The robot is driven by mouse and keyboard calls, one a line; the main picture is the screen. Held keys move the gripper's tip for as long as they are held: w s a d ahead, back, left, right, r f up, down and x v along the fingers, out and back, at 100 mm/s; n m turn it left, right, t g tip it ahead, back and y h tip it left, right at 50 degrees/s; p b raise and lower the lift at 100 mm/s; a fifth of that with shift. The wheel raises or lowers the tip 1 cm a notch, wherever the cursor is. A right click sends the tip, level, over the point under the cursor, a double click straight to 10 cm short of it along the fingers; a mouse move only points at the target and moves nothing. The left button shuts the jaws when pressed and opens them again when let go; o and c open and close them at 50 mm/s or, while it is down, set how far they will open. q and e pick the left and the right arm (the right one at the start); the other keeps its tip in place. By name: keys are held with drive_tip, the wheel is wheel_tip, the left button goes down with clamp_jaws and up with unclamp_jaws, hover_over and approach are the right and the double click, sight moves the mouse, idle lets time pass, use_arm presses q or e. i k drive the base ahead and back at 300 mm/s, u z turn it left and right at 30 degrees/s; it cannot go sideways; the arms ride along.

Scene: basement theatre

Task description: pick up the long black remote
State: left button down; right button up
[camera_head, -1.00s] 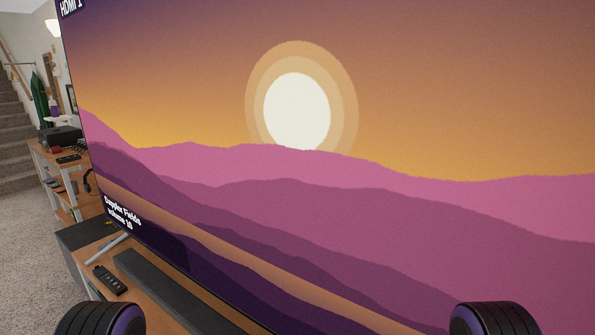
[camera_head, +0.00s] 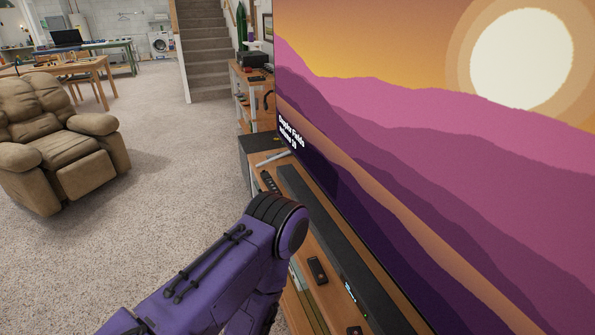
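A long black remote (camera_head: 269,182) lies on the wooden TV stand (camera_head: 322,310), near its far end and just left of the black soundbar (camera_head: 340,255). A second, shorter dark remote-like object (camera_head: 318,270) lies nearer on the same stand, beside the soundbar. My purple arm shows at the bottom centre, bent at a joint in front of the stand and hiding part of it. Neither gripper shows in the head view.
A large TV (camera_head: 440,150) stands behind the soundbar. A dark box (camera_head: 258,143) is at the stand's far end, with a wooden shelf (camera_head: 245,80) beyond. A brown recliner (camera_head: 60,145) is at left. Open carpet (camera_head: 170,190) lies between recliner and stand.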

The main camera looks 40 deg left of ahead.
sight(266, 181)
drive_tip(key=z, duration=0.05)
drive_tip(key=k, duration=0.5)
drive_tip(key=u, duration=2.2)
drive_tip(key=i, duration=2)
drive_tip(key=z, duration=2.35)
